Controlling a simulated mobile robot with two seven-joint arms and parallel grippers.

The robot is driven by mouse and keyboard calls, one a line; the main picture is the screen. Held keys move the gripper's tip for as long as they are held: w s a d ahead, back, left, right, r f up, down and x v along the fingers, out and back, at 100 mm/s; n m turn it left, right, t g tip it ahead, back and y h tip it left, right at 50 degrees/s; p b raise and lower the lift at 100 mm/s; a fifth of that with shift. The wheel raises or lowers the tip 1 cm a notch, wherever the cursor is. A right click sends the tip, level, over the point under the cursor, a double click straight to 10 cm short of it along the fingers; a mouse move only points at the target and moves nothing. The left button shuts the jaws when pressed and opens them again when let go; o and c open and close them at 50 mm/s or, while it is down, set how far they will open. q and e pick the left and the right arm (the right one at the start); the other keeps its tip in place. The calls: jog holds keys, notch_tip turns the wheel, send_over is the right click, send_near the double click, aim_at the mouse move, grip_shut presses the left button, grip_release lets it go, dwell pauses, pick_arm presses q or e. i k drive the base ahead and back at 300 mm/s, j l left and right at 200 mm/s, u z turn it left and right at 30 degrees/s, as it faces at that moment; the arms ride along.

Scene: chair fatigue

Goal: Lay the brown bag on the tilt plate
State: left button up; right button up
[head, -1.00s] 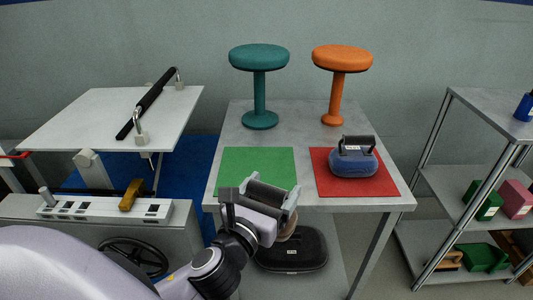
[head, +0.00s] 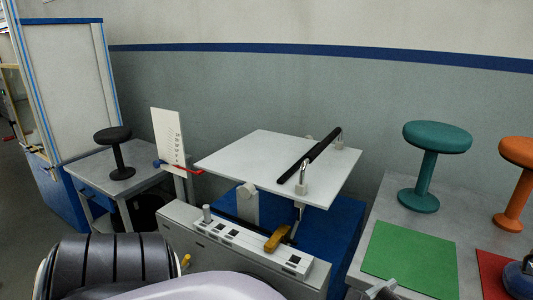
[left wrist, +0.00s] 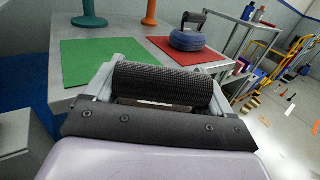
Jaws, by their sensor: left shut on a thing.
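The tilt plate (head: 255,165) is a white, slightly tilted board in the middle of the head view, with a black bar across its right part. My left gripper (left wrist: 160,90) is shut on the black ridged handle (left wrist: 165,86) of the brown bag in the left wrist view. Only a little of the bag's dark body and a white label show below the handle; the rest is hidden. The gripper's edge shows at the bottom of the head view (head: 381,290), right of and below the plate. My right gripper is not in view.
A grey table right of the plate bears a green mat (head: 410,258), a red mat (head: 495,270), a blue bag (head: 518,280), a teal stool (head: 432,165) and an orange stool (head: 520,185). A control box (head: 240,240) stands before the plate. The plate left of the bar is clear.

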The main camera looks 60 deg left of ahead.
aim_at(258, 162)
jog(key=k+j, duration=0.1)
jog(key=j, duration=0.25)
jog(key=k+j+z, duration=0.1)
jog(key=j, duration=0.25)
jog(key=k+j, duration=0.1)
jog(key=j, duration=0.2)
jog(key=k+j, duration=0.15)
jog(key=j, duration=0.2)
jog(key=k+j+z, duration=0.1)
jog(key=j, duration=0.25)
